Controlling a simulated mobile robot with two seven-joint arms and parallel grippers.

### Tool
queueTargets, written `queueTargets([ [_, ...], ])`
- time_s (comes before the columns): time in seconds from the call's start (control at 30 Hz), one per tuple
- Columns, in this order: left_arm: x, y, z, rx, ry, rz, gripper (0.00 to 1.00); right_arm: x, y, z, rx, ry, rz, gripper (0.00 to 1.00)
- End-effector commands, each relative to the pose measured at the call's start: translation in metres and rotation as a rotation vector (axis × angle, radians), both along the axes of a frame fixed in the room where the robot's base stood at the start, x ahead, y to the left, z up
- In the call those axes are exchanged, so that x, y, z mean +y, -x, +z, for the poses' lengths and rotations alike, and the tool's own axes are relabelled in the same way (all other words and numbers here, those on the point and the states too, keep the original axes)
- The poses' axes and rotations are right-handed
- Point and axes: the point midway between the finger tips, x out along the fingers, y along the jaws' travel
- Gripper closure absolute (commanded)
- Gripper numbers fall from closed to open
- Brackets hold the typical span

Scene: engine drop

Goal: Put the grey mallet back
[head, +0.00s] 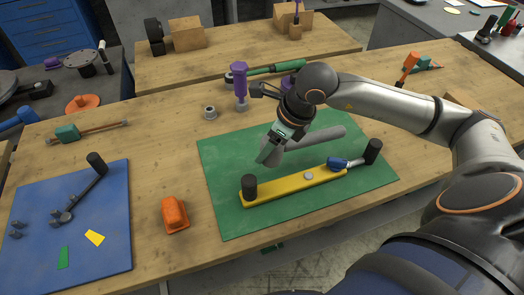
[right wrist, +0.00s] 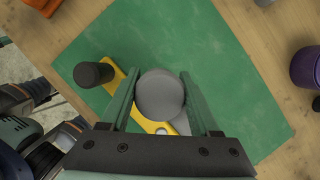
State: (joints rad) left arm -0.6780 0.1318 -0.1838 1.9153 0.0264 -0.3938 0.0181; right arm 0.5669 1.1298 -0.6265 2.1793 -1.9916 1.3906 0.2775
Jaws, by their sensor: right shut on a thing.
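The grey mallet is a long light-grey bar (head: 320,140) above the green mat in the head view. My right gripper (head: 272,148) is shut on it near its left end and hides part of it. In the right wrist view a round grey end of the mallet (right wrist: 160,95) sits between the two fingers. Below it, a yellow bar (head: 290,190) lies on the green mat (head: 225,160), with black posts at its ends. The mallet looks raised above the mat, though the exact gap is hard to tell. My left gripper is not in view.
A blue-handled tool (head: 338,163) lies by the yellow bar's right end. An orange block (head: 174,214) stands left of the mat. A purple-handled tool (head: 239,80) stands upright behind it. A blue mat (head: 110,250) with small parts lies at left. The green mat's front left is clear.

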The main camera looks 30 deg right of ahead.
Motion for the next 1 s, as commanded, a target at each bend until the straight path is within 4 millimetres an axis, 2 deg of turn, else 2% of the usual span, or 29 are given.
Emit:
queueTargets([
  [0.3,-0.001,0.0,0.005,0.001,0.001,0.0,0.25,0.007,-0.02,-0.025,0.001,-0.003,0.001,1.0],
  [0.47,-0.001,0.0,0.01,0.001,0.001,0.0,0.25,0.005,-0.018,-0.045,0.0,-0.001,0.0,1.0],
  [0.7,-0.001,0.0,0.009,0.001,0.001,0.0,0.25,0.005,-0.019,-0.049,-0.002,-0.001,0.001,1.0],
  [0.73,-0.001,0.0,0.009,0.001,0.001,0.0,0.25,0.005,-0.018,-0.051,0.001,0.0,0.001,0.35],
  [1.0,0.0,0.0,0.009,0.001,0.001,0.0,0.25,0.005,-0.018,-0.05,0.001,0.0,0.0,0.08],
])
